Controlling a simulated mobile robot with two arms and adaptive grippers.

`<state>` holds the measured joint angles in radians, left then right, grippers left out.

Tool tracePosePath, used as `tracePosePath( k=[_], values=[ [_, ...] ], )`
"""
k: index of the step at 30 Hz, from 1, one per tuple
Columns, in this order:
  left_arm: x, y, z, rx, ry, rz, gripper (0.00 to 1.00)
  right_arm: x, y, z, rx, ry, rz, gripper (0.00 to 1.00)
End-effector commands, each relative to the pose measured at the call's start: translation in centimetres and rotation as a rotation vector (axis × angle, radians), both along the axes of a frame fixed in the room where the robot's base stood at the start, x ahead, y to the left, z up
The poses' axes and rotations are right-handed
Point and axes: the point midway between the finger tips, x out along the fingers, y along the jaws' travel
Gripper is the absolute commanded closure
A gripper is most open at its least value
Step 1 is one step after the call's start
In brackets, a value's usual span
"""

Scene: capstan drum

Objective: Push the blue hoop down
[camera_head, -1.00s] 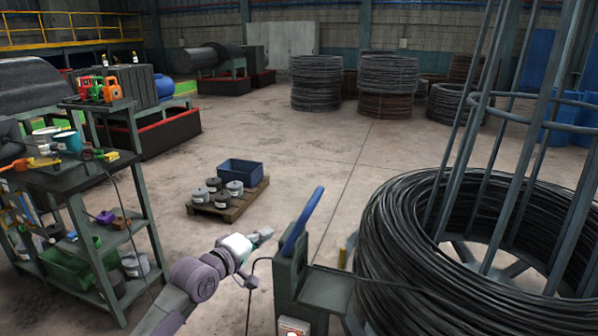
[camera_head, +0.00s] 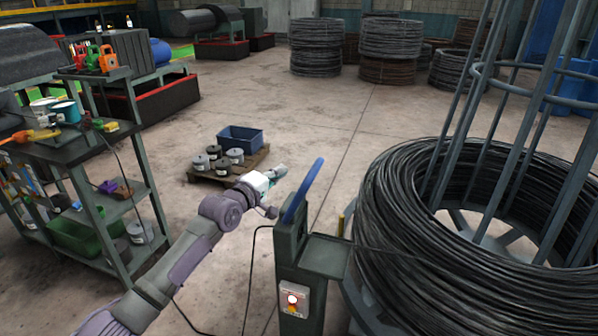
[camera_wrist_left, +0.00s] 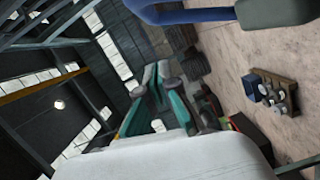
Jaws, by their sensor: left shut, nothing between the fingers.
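The blue hoop (camera_head: 304,190) stands up at a slant from the top of a dark green post (camera_head: 290,245) in the head view. My left gripper (camera_head: 279,171) is just left of the hoop, near its upper half, with a gap between them in the picture. How far apart they are in depth I cannot tell. In the left wrist view my left gripper's fingers (camera_wrist_left: 156,78) are together and empty, and the blue hoop (camera_wrist_left: 190,15) crosses the top edge beside the grey-green post top (camera_wrist_left: 275,12). My right gripper is not in view.
A large coil of black wire (camera_head: 385,230) around a caged drum fills the right side. A box with a lit red button (camera_head: 292,299) is on the post. A tool cart (camera_head: 75,150) stands left. A pallet (camera_head: 205,174) with cans and a blue bin (camera_head: 240,140) lies behind.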

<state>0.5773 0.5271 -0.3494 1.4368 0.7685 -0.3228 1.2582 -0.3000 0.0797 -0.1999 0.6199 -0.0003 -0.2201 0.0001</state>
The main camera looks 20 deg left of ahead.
Motion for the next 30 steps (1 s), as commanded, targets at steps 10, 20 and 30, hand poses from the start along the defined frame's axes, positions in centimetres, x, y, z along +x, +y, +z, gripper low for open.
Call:
tracePosePath(
  k=[10, 20, 30],
  values=[
    [2.7, -3.7, -0.4, -0.002, 0.001, -0.002, 1.00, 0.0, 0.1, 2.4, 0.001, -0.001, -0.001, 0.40],
    [2.6, -4.7, -1.0, 0.000, 0.001, 0.001, 1.00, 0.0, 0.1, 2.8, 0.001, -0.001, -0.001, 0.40],
    [2.6, -4.7, -1.0, 0.015, 0.000, 0.000, 1.00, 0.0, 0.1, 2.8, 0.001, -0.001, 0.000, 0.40]
  ],
)
